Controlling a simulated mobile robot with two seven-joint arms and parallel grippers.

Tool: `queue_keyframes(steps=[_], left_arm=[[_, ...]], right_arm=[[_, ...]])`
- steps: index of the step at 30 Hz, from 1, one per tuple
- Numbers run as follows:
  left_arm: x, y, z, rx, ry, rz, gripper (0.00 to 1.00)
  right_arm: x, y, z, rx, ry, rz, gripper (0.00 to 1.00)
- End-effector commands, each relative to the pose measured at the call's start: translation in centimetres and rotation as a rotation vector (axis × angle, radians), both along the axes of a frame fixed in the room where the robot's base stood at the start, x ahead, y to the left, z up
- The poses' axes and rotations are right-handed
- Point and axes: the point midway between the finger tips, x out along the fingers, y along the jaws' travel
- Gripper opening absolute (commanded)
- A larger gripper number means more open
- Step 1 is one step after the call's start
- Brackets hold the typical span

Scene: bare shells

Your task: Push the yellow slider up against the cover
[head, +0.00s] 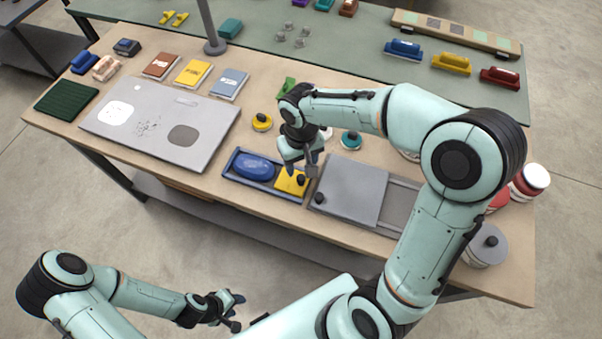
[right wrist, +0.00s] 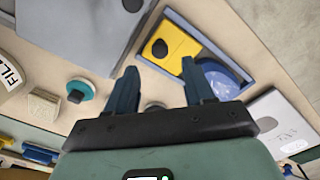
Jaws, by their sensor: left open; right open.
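The yellow slider (head: 287,184), a flat block with a black knob, lies in the right end of a blue tray (head: 236,178). A rounded blue shell (head: 255,167) lies in the same tray, to its left. Whether they touch is unclear. A flat grey panel (head: 352,190) with a black knob lies to the right of the tray. I cannot tell which is the cover. My right gripper (head: 304,173) is open and empty, right above the slider; the right wrist view shows the slider (right wrist: 178,42) beyond its fingertips. My left gripper (head: 238,311) is open, off the table's front.
A grey board (head: 205,135) lies left of the tray. A yellow round piece (head: 262,122) and a teal one (head: 350,139) stand behind. Round tins (head: 530,181) stand at the right edge. A grey post (head: 208,25) rises at the back.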

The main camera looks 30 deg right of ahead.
Motion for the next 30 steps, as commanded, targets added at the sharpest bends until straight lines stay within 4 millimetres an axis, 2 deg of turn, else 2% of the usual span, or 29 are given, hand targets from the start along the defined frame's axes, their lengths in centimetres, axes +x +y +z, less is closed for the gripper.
queue_keyframes(steps=[1, 3, 9, 15, 22, 23, 27, 28, 30], left_arm=[[-0.2, 0.0, -0.2, -0.001, 0.002, -0.001, 0.43], [-0.3, 0.0, -0.3, 0.000, 0.003, -0.001, 0.43], [-0.5, 0.0, -0.6, -0.001, 0.005, -0.001, 0.43], [-0.5, 0.0, -0.6, -0.001, 0.005, -0.001, 0.43], [-0.5, 0.0, -0.6, -0.001, 0.005, -0.001, 0.43], [-0.5, 0.0, -0.6, -0.001, 0.005, -0.001, 0.43], [-0.5, 0.0, -0.6, -0.001, 0.005, -0.001, 0.43], [-0.5, 0.0, -0.6, -0.001, 0.005, -0.001, 0.43], [-0.5, 0.0, -0.6, -0.001, 0.005, -0.001, 0.43]], right_arm=[[-0.2, 0.0, -1.4, 0.000, 0.007, 0.000, 0.53], [-0.1, 0.0, -2.7, -0.001, 0.006, -0.001, 0.53], [0.0, 0.0, -5.5, 0.000, 0.003, 0.000, 0.53], [0.0, 0.0, -6.5, 0.000, 0.000, 0.000, 0.53], [0.0, 0.0, -6.5, 0.000, 0.000, 0.000, 0.53], [0.0, 0.0, -6.5, 0.000, 0.000, 0.000, 0.50], [0.0, 0.0, -6.5, 0.001, 0.000, 0.000, 0.04], [0.0, 0.0, -6.5, 0.001, 0.000, 0.000, 0.00], [0.0, 0.0, -6.5, 0.001, -0.001, 0.000, 0.00]])
